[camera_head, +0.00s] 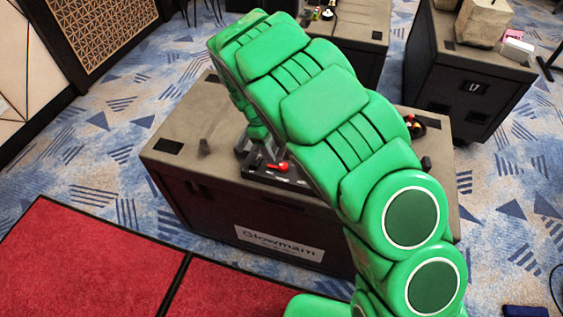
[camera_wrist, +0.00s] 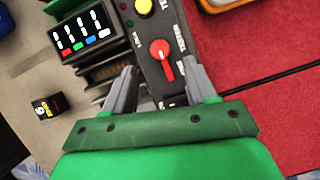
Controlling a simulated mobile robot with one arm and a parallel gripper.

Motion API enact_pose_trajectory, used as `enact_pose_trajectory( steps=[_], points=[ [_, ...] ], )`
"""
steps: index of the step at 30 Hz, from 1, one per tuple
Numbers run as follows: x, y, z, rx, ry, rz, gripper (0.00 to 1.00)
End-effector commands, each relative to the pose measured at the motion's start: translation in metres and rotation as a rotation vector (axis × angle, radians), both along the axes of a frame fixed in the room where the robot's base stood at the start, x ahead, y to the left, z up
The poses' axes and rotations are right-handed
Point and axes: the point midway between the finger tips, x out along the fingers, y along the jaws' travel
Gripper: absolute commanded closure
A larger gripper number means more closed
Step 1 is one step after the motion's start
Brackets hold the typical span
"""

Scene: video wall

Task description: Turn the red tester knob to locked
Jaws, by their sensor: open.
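The red tester knob (camera_wrist: 161,50) sits on a dark panel (camera_wrist: 150,85) with white lettering in the wrist view. Its pointer handle runs roughly up and down the picture. My gripper (camera_wrist: 160,66) is open, with one grey finger on each side of the knob and a gap on both sides. I cannot tell how far the fingertips are above the panel. In the head view the red knob (camera_head: 278,167) shows on the panel on top of the dark case (camera_head: 175,143). My green arm hides much of the case top and most of the gripper (camera_head: 246,148).
A digit display (camera_wrist: 80,34) with coloured buttons stands left of the panel. A yellow button (camera_wrist: 141,6) is beyond the knob. A small black box (camera_wrist: 46,107) lies at left. Another dark case (camera_head: 468,65) stands at back right. Red carpet (camera_head: 80,260) lies in front.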

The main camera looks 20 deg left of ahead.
Motion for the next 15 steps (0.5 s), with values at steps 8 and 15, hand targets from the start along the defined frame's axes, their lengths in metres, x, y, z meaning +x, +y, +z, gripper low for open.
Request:
enact_pose_trajectory(
  steps=[8, 15],
  points=[
    [-0.003, -0.014, -0.034, -0.001, 0.002, -0.002, 0.43],
    [-0.005, -0.024, -0.058, 0.001, 0.000, -0.001, 0.43]
  ],
)
